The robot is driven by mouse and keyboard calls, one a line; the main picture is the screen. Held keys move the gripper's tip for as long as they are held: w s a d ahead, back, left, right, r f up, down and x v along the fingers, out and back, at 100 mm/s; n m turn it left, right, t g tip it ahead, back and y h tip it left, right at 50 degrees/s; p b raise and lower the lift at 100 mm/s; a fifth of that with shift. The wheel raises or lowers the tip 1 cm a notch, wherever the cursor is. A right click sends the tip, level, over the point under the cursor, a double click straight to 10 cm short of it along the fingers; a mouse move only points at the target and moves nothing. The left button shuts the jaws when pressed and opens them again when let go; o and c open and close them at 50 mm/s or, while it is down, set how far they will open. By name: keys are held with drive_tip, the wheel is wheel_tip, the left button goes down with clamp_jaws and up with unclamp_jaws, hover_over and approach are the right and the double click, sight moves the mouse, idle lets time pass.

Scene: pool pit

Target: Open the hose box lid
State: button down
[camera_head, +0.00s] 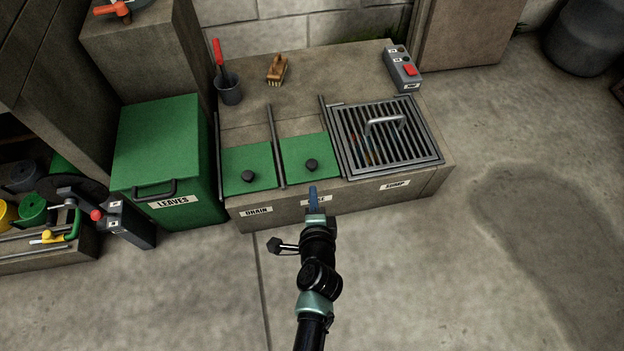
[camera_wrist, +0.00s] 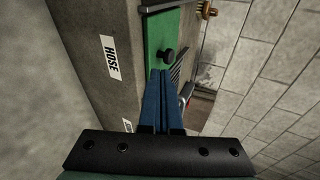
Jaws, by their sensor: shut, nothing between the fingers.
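The hose box lid is the right one of two green panels, a flat green lid (camera_head: 298,152) with a round black knob (camera_head: 311,165) near its front edge. It lies in its frame between metal rails and looks shut. The HOSE label (camera_wrist: 110,57) is on the front face below it. In the wrist view the lid (camera_wrist: 158,32) and knob (camera_wrist: 167,55) are just beyond the fingertips. My gripper (camera_head: 313,189) has blue fingers, shut and empty, in front of the knob. The fingers (camera_wrist: 161,72) partly hide the label in the head view. Whether they touch the knob, I cannot tell.
The green drain lid (camera_head: 248,165) is on the left, and a metal sump grate (camera_head: 385,150) with a handle on the right. A green LEAVES bin (camera_head: 158,150) stands further left. A cup (camera_head: 229,90), brush (camera_head: 277,70) and switch box (camera_head: 403,68) sit behind. The floor in front is clear.

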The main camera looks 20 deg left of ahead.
sight(311, 169)
drive_tip(key=b+x, duration=0.1)
drive_tip(key=x, duration=0.2)
drive_tip(key=r+b+x, duration=0.1)
drive_tip(key=x, duration=0.2)
drive_tip(key=shift+w+a+f, duration=0.1)
drive_tip(key=shift+w, duration=0.2)
